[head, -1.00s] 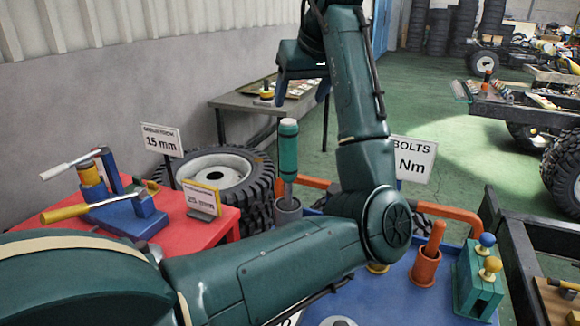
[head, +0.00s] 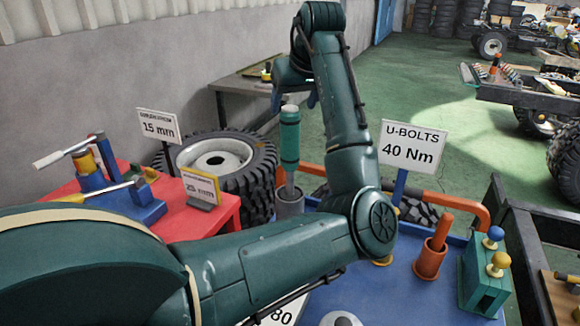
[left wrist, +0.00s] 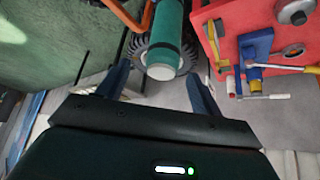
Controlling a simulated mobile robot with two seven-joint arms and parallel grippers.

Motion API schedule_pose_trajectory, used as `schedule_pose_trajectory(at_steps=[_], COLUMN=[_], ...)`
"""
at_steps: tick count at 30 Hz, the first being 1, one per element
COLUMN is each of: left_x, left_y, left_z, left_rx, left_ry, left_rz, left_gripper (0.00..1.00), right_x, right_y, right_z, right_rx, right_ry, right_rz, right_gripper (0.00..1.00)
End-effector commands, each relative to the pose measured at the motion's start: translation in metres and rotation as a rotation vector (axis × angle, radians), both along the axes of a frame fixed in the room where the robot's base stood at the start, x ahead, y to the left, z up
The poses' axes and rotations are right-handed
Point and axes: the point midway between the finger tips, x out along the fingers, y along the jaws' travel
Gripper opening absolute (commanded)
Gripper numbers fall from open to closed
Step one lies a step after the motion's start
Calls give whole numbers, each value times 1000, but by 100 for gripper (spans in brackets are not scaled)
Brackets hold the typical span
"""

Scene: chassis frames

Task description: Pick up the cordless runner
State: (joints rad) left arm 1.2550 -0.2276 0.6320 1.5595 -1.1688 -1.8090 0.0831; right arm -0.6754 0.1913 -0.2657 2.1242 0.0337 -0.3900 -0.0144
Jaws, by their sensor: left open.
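The cordless runner looks to be the upright teal-green cylinder (head: 289,140) standing in a grey cup (head: 289,203) on the blue bench top. My left gripper (head: 294,104) is open just above and around the level of the runner's top end, pointing down. In the left wrist view, the runner (left wrist: 166,35) shows its round end between the two dark fingers of my left gripper (left wrist: 160,76). Gaps show on both sides, so the fingers do not appear to touch it. The runner's lower end is hidden in the cup. My right gripper is not in view.
A red table (head: 185,222) with a blue vise stands at the left. A tyre (head: 250,165) lies behind the runner. An orange rail (head: 455,206) runs along the blue bench (head: 400,285). An orange cup (head: 431,260) and a green block (head: 480,285) stand right. A U-bolts sign (head: 413,145) rises behind.

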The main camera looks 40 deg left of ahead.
Motion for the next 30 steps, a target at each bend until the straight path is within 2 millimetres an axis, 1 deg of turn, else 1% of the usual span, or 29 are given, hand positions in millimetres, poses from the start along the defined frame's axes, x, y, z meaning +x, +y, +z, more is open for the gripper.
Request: schedule_pose_trajectory(at_steps=[3, 7, 11, 17, 30], left_x=[1, 5, 7, 7, 7], left_y=[10, 18, 21, 21, 20], left_z=[-17, -31, -37, -37, -37], left_rx=[-1, -1, 1, 0, 0], left_ry=[4, 3, 1, 0, 1], left_rz=[2, 2, 2, 1, 1], left_gripper=[66, 66, 66, 65, 29], right_x=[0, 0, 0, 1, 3], right_y=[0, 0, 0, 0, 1], right_z=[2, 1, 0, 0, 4], right_rx=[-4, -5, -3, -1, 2], right_ry=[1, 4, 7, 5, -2], right_rz=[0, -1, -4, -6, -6], right_gripper=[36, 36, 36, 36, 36])
